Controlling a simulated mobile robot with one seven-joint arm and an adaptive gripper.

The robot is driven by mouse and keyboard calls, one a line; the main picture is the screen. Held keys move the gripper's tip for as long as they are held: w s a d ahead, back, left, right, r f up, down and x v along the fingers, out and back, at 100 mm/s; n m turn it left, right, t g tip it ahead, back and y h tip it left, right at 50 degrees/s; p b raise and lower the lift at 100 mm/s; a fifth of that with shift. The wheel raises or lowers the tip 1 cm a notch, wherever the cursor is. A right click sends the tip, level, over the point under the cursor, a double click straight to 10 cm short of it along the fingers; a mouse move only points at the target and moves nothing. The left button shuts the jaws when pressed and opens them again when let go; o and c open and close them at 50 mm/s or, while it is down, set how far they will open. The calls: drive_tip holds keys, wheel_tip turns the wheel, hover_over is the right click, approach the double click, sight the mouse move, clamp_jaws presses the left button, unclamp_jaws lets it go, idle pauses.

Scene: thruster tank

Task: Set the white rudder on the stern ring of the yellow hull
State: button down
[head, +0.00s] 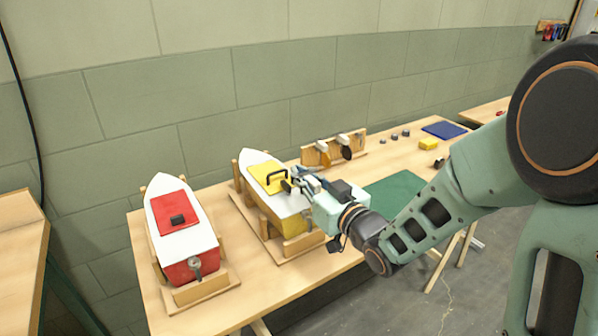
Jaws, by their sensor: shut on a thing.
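The yellow hull (291,222) sits in a wooden cradle at mid-table, with a white deck and a yellow hatch (264,174) bearing a dark loop handle. Its stern faces the near side. I cannot make out the stern ring behind my arm and gripper. My gripper (291,184) is over the rear right part of the yellow hull, beside the hatch handle. It is shut on what seems to be the white rudder, small and mostly hidden by the fingers. I cannot tell whether it touches the hull.
A red hull (188,271) stands in a cradle to the left, with a grey fitting on its stern. A green mat (398,187), small dark pieces, a yellow block (428,144) and a blue mat (444,130) lie right.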

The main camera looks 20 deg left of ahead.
drive_tip(key=shift+f+b, duration=2.2)
drive_tip(key=shift+f, duration=0.5)
drive_tip(key=shift+f+b, duration=0.1)
drive_tip(key=shift+b, duration=0.75)
drive_tip(key=shift+f+b, duration=1.25)
drive_tip(key=shift+b, duration=0.45)
idle(1.6)
drive_tip(key=c, duration=1.9)
unclamp_jaws()
